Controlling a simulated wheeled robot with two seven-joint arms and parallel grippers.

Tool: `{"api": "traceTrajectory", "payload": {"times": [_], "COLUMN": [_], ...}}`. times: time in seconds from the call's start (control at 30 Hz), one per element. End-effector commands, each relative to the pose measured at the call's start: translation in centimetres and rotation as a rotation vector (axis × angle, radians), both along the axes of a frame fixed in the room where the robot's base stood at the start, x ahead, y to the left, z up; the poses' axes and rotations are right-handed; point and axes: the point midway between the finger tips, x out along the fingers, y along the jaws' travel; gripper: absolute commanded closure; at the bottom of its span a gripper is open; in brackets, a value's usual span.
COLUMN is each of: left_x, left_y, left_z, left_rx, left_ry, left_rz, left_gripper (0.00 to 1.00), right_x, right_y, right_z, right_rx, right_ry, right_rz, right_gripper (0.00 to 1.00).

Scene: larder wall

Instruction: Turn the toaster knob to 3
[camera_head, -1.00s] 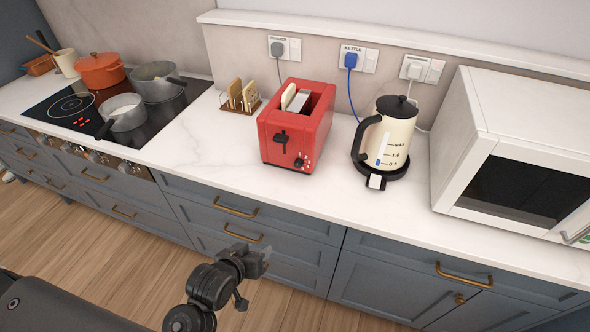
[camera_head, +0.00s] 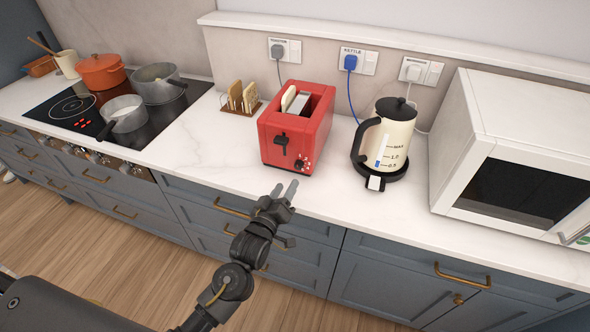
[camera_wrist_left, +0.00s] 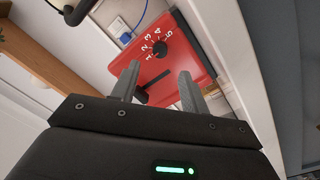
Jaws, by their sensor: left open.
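The red toaster (camera_head: 297,127) stands on the white counter with a slice of bread in one slot. Its black knob (camera_head: 299,163) is low on the front, right of the black lever (camera_head: 281,142). In the left wrist view the knob (camera_wrist_left: 160,50) is ringed by white numbers 1 to 5; its pointer is too small to read. My left gripper (camera_head: 284,187) is open and empty, in front of and below the toaster, near the counter edge. In the left wrist view its fingers (camera_wrist_left: 159,73) point at the toaster front, apart from the knob. My right gripper is out of view.
A cream kettle (camera_head: 389,139) stands right of the toaster, with a white microwave (camera_head: 483,140) beyond it. A toast rack (camera_head: 241,100) is to its left, then the hob (camera_head: 97,117) with pots. The counter in front of the toaster is clear.

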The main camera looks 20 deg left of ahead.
Motion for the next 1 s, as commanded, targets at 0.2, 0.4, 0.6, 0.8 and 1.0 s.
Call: {"api": "traceTrajectory", "payload": {"times": [0.2, 0.4, 0.6, 0.8, 1.0], "left_x": [4.2, 6.6, 7.5, 7.5, 7.4], "left_y": [-0.5, -0.8, -0.9, -0.9, -0.9], "left_z": [0.3, 0.1, 0.0, 0.0, 0.0], "left_rx": [0.001, 0.000, 0.000, 0.000, 0.000], "left_ry": [0.000, 0.001, 0.001, 0.001, 0.001], "left_rz": [0.000, 0.000, 0.000, -0.001, -0.001], "left_gripper": [0.55, 0.55, 0.55, 0.55, 0.79], "right_x": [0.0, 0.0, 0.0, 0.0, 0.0], "right_y": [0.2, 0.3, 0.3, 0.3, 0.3], "right_z": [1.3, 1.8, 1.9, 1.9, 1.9], "right_rx": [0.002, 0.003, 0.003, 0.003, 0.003], "right_ry": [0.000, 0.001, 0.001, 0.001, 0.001], "right_rz": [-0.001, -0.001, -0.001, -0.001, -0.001], "right_gripper": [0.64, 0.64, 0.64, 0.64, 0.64]}}
